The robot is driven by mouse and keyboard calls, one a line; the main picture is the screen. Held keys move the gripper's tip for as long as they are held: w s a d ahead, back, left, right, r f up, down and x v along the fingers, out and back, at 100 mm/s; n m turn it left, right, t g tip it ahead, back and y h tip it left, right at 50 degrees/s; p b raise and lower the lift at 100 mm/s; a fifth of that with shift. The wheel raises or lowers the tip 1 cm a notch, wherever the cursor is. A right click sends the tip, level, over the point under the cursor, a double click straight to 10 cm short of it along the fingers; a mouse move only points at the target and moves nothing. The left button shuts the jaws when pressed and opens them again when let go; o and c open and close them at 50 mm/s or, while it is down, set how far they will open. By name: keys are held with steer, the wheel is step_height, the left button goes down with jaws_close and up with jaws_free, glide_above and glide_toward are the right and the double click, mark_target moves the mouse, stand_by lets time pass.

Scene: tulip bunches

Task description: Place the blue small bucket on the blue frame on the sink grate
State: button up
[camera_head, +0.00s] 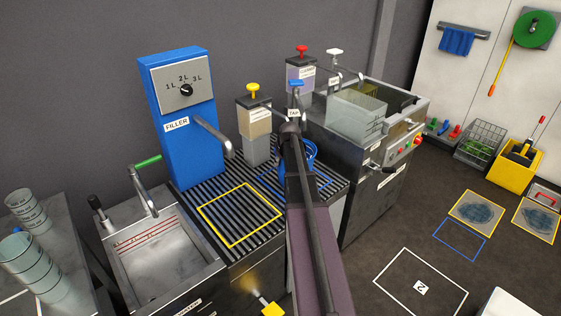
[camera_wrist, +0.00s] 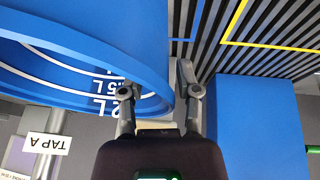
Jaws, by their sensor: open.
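The small blue bucket (camera_head: 310,152) stands at or over the back right part of the sink grate (camera_head: 228,183), partly hidden behind my arm. The blue frame (camera_head: 264,183) shows on the grate on the bucket's left. My arm hides the bucket's base, so I cannot tell if it rests inside the frame. In the wrist view the bucket (camera_wrist: 110,30) fills the upper left, with white volume marks inside. My gripper (camera_wrist: 160,85) is open, its fingers on either side of the bucket's rim. A bit of blue line also shows on the grate there.
A yellow frame (camera_head: 240,247) lies on the grate in front of the blue one. The blue filler (camera_head: 186,122) with its spout stands left of the grate. A sink basin (camera_head: 163,262) is at the left, a steel machine (camera_head: 350,160) right.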

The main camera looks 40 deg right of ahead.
steer(key=p+v, duration=1)
steer(key=v, duration=0.1)
steer(key=shift+s+r, duration=0.2)
steer(key=shift+r, duration=0.1)
steer(key=shift+a, duration=0.1)
stand_by(0.8)
steer(key=s+a+g, duration=0.1)
steer(key=s+a, duration=0.3)
steer(key=a, duration=0.8)
steer(key=s+a+f+g, duration=0.1)
steer(key=s+a, duration=0.4)
steer(key=a, duration=0.8)
steer(key=s+a+m+g+y, duration=0.1)
steer(key=s+a, duration=0.4)
steer(key=a, duration=0.8)
steer(key=shift+f+g, duration=0.25)
steer(key=shift+g, duration=0.45)
steer(key=shift+s, duration=0.1)
